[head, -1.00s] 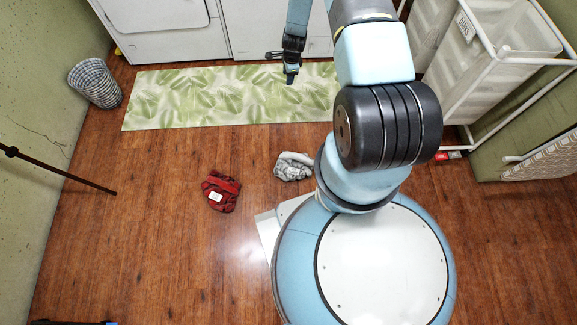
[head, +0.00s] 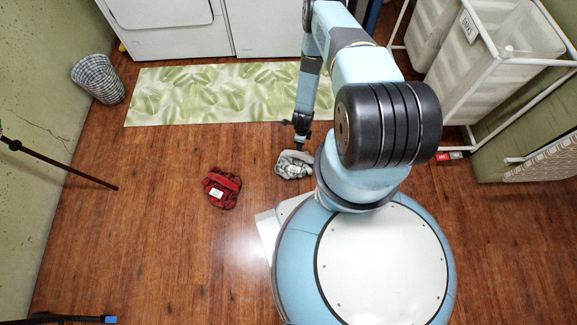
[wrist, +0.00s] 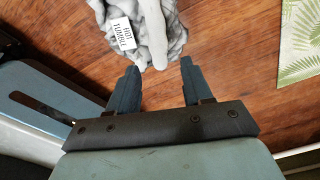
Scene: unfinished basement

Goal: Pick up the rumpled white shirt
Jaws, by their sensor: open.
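The rumpled white shirt (head: 293,164) lies crumpled on the wood floor, just in front of my base, looking greyish white. In the wrist view the shirt (wrist: 156,30) is at the top, with a white printed tag (wrist: 123,33) on it. My gripper (wrist: 160,75) is open and empty, its two fingers pointing at the shirt's near edge. In the head view my gripper (head: 300,145) is just above the shirt's far edge. I cannot tell whether the fingertips touch the cloth.
A red crumpled cloth (head: 221,188) lies to the left of the shirt. A green leaf-pattern mat (head: 200,95) lies behind, before white appliances (head: 165,40). A wicker basket (head: 98,79) stands at left, a white-framed hamper rack (head: 490,60) at right.

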